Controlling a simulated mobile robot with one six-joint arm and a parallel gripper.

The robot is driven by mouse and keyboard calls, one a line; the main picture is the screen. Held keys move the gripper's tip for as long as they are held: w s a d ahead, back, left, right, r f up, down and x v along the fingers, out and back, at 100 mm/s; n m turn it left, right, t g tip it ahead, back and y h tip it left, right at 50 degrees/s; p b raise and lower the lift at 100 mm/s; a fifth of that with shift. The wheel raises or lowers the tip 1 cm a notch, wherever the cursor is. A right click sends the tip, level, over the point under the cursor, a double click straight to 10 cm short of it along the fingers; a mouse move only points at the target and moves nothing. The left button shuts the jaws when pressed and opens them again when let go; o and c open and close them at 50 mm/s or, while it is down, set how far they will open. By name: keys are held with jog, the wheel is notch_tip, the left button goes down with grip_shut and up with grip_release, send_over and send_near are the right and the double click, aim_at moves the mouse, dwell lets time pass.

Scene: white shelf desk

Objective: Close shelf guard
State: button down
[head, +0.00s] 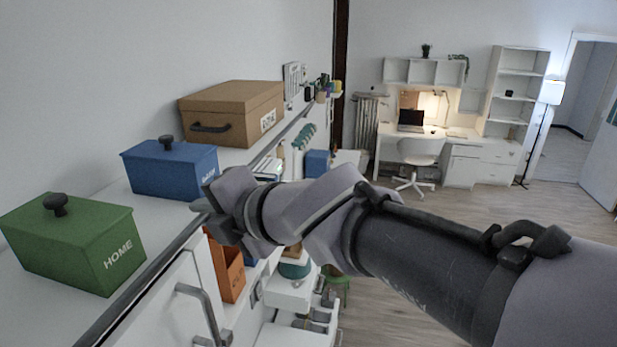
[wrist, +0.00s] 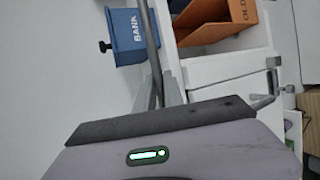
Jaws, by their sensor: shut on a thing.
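The shelf guard (head: 140,279) is a dark thin rail along the front edge of the white shelf top in the head view. In the wrist view it shows as a dark bar (wrist: 148,35) running down to my fingers. My gripper (wrist: 161,92) is shut on this bar, with one finger on each side. In the head view my gripper (head: 203,207) is at the rail's edge, in front of the blue box (head: 172,172). My wrist hides part of the rail there.
A green HOME box (head: 72,245) and a brown box (head: 225,112) stand on the shelf top behind the rail. Below it are an orange box (head: 232,275) and a cabinet handle (head: 203,303). The wrist view shows the blue BANK box (wrist: 124,30) close by. Open floor lies right.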

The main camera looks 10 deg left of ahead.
dwell(0.5)
jog(key=c, duration=1.5)
grip_release()
jog(key=shift+s+a, duration=0.1)
jog(key=shift+o, duration=0.2)
jog(key=v, duration=1.7)
jog(key=shift+r, duration=0.2)
